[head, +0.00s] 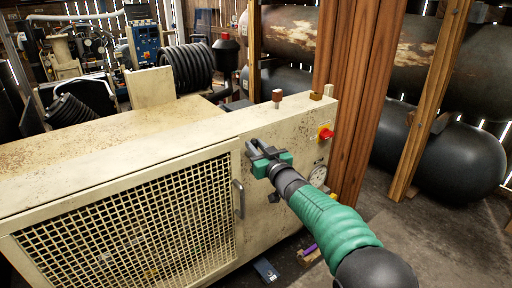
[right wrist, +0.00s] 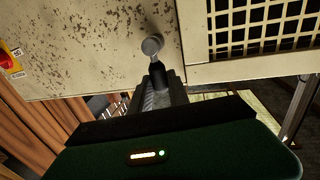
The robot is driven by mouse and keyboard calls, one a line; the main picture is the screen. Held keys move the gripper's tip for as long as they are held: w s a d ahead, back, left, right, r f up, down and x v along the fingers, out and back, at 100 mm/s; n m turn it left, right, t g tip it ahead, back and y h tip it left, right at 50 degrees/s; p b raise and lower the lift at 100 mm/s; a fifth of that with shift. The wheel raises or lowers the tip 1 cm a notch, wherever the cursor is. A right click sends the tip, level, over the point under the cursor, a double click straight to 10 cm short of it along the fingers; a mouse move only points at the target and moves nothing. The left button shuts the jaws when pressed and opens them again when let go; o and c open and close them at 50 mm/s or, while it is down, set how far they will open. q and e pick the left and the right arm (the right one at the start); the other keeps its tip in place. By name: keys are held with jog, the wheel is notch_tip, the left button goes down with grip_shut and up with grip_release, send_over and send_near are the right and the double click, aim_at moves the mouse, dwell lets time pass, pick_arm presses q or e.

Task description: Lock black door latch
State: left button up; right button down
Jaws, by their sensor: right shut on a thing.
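The cream compressor cabinet (head: 215,135) has a grille door (head: 130,225) with a grey pull handle (head: 238,198). My right gripper (head: 253,148) is at the upper part of the front panel, just right of the door's edge. In the right wrist view, a latch (right wrist: 152,46) with a rounded grey end and a dark shaft sticks out of the panel beside the door seam. My right gripper (right wrist: 157,85) is shut on its dark part. The fingers hide part of the latch. Another small black latch (head: 274,196) is lower on the panel. My left gripper is not in view.
A red switch (head: 325,134) and a round gauge (head: 317,176) are on the panel to the right. Wooden posts (head: 358,90) stand close behind the cabinet's right end. A dark blue object (head: 266,270) lies on the floor in front.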

aim_at(237, 160)
jog(key=s+a+f+n+y+b, duration=0.1)
jog(key=n+b, duration=0.3)
jog(key=n, duration=0.1)
jog(key=a+f+n+y+b, duration=0.1)
jog(key=f+n+b, duration=0.1)
jog(key=n+b, duration=0.3)
jog(key=s+a+f+n+y+b, duration=0.1)
jog(key=a+n+b, duration=0.1)
jog(key=n+b, duration=0.2)
jog(key=shift+s+f+n+t, duration=0.2)
jog(key=shift+s+n+t, duration=0.15)
jog(key=shift+n, duration=0.45)
jog(key=shift+a+f+n+y+b, duration=0.1)
jog(key=shift+f+n+y+b, duration=0.25)
jog(key=shift+n+b, duration=0.55)
jog(key=shift+f+n+y+b, duration=0.25)
jog(key=shift+f+n+b, duration=0.15)
jog(key=shift+n, duration=1)
jog(key=shift+f+g, duration=0.1)
jog(key=shift+g, duration=0.35)
jog(key=c, duration=1.4)
grip_release()
jog(key=shift+s, duration=0.1)
jog(key=shift+o, duration=0.7)
jog(key=shift+r, duration=0.25)
